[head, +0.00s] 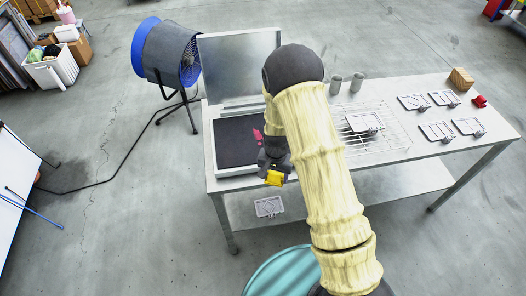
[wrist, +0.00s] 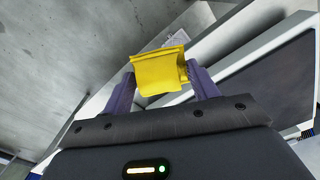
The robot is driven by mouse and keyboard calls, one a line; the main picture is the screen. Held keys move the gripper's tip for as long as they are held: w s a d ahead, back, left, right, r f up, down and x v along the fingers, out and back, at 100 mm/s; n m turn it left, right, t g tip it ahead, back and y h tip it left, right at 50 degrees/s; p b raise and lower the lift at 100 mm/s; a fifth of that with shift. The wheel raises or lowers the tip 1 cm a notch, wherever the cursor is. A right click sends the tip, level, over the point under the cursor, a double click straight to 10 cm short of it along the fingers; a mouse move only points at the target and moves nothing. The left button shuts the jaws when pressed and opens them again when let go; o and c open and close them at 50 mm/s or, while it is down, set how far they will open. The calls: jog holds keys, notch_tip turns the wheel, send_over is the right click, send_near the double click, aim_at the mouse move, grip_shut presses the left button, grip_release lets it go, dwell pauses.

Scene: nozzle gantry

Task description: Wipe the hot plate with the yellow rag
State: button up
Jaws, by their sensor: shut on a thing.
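My gripper (head: 273,172) is shut on the yellow rag (head: 274,179). In the wrist view the yellow rag (wrist: 160,72) sits between the two purple fingers of my gripper (wrist: 162,88). The hot plate (head: 236,142) is a dark slab in a white frame at the left end of the table, with pink-red smears (head: 258,136) near its right side. The rag is just past the plate's front right corner, by the table's front edge. In the wrist view the plate (wrist: 270,78) lies to the right of the rag, which looks apart from it. My arm hides part of the plate's right side.
An upright metal panel (head: 240,62) stands behind the plate. A wire rack (head: 375,135) with a framed part, two grey cups (head: 346,83), several framed parts, a wooden block (head: 461,78) and a red item (head: 479,101) are on the table. A blue fan (head: 167,52) stands at left.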

jog(key=d+f+n+b, duration=0.3)
jog(key=d+f, duration=0.2)
jog(key=d, duration=0.5)
jog(key=shift+s+d+f+n, duration=0.3)
jog(key=shift+s+f, duration=0.05)
